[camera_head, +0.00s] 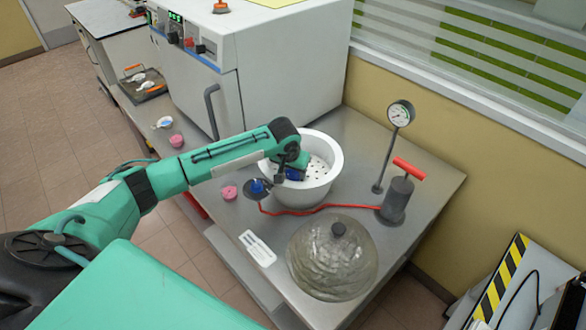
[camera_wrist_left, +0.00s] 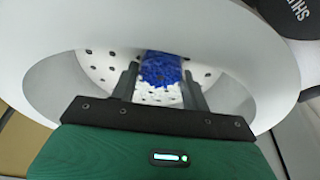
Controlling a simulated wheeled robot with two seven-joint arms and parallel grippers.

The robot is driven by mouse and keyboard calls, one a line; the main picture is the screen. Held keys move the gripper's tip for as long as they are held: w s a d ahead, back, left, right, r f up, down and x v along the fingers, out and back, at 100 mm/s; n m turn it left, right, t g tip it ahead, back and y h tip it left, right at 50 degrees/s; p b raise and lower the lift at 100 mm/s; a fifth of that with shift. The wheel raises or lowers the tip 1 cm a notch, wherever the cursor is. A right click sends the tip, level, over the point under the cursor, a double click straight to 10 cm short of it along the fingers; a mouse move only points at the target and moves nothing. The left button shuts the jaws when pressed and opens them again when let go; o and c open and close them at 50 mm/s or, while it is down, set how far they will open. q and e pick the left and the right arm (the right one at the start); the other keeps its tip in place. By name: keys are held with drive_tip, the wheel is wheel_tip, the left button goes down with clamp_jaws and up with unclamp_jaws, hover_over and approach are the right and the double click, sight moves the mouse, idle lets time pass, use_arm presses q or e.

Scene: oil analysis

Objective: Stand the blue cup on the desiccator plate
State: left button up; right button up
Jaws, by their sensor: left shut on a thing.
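The desiccator is an open white bowl (camera_head: 325,146) on the steel bench. Its white plate with dark holes (camera_head: 319,170) shows inside; the plate also shows in the left wrist view (camera_wrist_left: 98,65). My left gripper (camera_head: 294,170) reaches into the bowl from its left side and is shut on the blue cup (camera_head: 293,174). In the left wrist view, the cup (camera_wrist_left: 161,70) sits between the two dark fingers, blue above and speckled white below, over the plate. I cannot tell whether its base touches the plate. My right gripper is out of view.
A glass dome lid (camera_head: 332,260) stands in front of the bowl. A red hose (camera_head: 325,207) runs to a pump (camera_head: 397,198) near a gauge (camera_head: 400,114). Pink cups (camera_head: 229,192) (camera_head: 176,140) stand left. A white oven (camera_head: 270,70) stands behind.

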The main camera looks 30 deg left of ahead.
use_arm(q)
drive_tip(key=shift+f, duration=0.15)
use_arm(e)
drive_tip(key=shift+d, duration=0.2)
use_arm(q)
drive_tip(key=o, duration=1)
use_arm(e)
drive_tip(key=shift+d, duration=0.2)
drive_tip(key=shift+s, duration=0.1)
use_arm(q)
drive_tip(key=b+v, duration=0.2)
drive_tip(key=v, duration=1)
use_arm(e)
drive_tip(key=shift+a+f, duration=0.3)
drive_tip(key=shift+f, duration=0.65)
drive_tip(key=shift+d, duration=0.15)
